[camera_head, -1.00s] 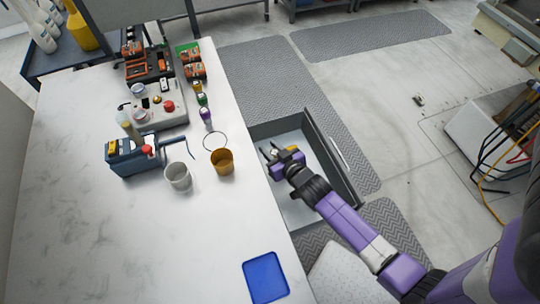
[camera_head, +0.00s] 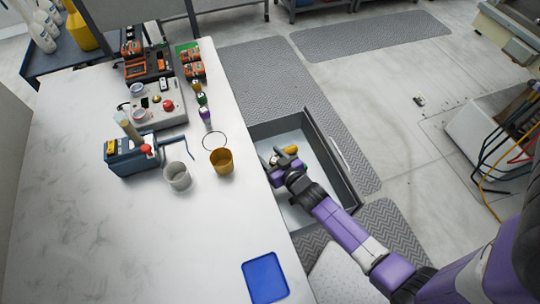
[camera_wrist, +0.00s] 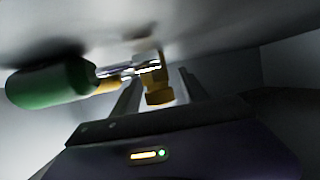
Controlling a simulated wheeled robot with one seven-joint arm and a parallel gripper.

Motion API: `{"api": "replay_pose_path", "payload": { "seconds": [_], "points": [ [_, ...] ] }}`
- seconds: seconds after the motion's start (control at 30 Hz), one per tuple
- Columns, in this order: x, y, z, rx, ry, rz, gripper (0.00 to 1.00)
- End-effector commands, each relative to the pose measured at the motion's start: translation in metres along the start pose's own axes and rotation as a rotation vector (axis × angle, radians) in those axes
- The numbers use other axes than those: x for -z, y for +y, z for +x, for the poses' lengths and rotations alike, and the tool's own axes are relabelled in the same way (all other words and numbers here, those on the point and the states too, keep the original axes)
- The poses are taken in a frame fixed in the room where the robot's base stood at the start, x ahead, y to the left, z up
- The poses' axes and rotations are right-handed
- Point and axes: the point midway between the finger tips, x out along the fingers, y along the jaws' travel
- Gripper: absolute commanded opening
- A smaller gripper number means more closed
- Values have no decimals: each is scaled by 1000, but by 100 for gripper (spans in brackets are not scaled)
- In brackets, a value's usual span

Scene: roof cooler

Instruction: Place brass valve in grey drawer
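The grey drawer (camera_head: 350,192) is pulled out beside the white table, and its pale floor shows. My gripper (camera_head: 275,158) is inside the drawer area, near its table side. In the wrist view, the brass valve (camera_wrist: 159,94) shows between the two fingers of my gripper (camera_wrist: 158,88), with visible gaps on both sides. A silver stem joins it to a green cylinder (camera_wrist: 50,84) at the left. The fingers stand apart. A small yellow piece (camera_head: 290,149) shows just beyond my gripper in the head view; I cannot tell if it is part of the valve.
An orange cup (camera_head: 221,162), a grey cup (camera_head: 177,176) and a blue tool with a crank (camera_head: 130,155) stand on the table (camera_head: 90,230). A blue tray (camera_head: 265,277) lies at its near edge. The drawer walls surround my gripper closely.

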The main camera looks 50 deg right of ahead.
Motion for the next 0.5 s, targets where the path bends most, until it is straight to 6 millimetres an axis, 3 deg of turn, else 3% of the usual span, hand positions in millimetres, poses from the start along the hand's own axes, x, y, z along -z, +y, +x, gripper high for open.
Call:
{"api": "replay_pose_path", "payload": {
  "seconds": [0.33, 0.5],
  "points": [
    [4, 0, -2, 0, 0, 0, 51],
    [1, 1, -22, -2, -2, -1, 51]
  ]
}}
